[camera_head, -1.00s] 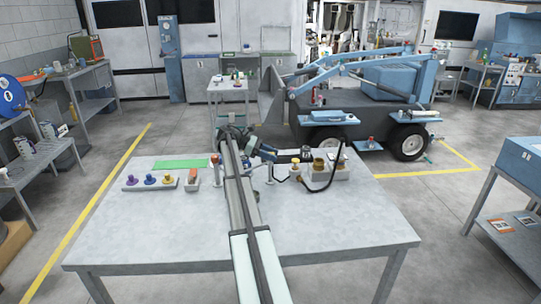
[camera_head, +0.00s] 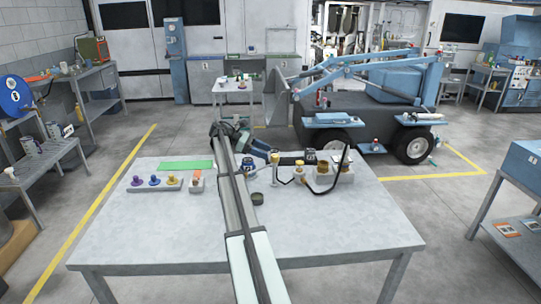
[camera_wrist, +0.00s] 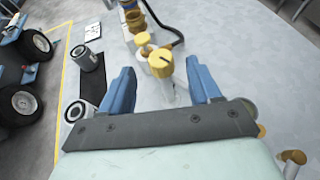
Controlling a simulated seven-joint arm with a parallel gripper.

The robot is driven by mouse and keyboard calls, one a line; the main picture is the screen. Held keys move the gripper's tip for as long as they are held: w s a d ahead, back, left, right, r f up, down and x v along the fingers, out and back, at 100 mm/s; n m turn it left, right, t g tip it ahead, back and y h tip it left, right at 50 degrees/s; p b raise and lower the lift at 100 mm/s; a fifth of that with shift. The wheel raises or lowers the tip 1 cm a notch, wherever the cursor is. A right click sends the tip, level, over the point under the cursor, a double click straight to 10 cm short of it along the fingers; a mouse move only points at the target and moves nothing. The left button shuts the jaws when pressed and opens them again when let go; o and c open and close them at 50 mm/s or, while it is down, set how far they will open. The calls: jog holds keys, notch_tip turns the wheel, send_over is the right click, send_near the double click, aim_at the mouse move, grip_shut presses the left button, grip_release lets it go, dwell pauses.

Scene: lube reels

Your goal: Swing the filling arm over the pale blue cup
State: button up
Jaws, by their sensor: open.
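My gripper (camera_head: 271,156) reaches over the table's far middle; in the wrist view its blue fingers (camera_wrist: 160,72) are spread apart. A yellow-capped upright post (camera_wrist: 160,64) shows between the fingers, with no clear contact. A cream post with a yellow top (camera_head: 275,168) stands by my gripper in the head view. Yellow-brass fittings (camera_wrist: 137,20) and a black hose (camera_head: 345,165) are beside it; which part is the filling arm is unclear. A small dark cup (camera_head: 258,198) sits right of my arm. I cannot make out a pale blue cup; my arm hides part of the table.
A grey rack with purple, blue and yellow knobs (camera_head: 154,184), a small block with an orange piece (camera_head: 197,180) and a green mat (camera_head: 187,165) lie left of my arm. Filter-like cans (camera_wrist: 75,110) stand by a dark mat (camera_wrist: 88,85). The table's front (camera_head: 330,235) is clear.

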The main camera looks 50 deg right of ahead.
jog(key=shift+v, duration=0.95)
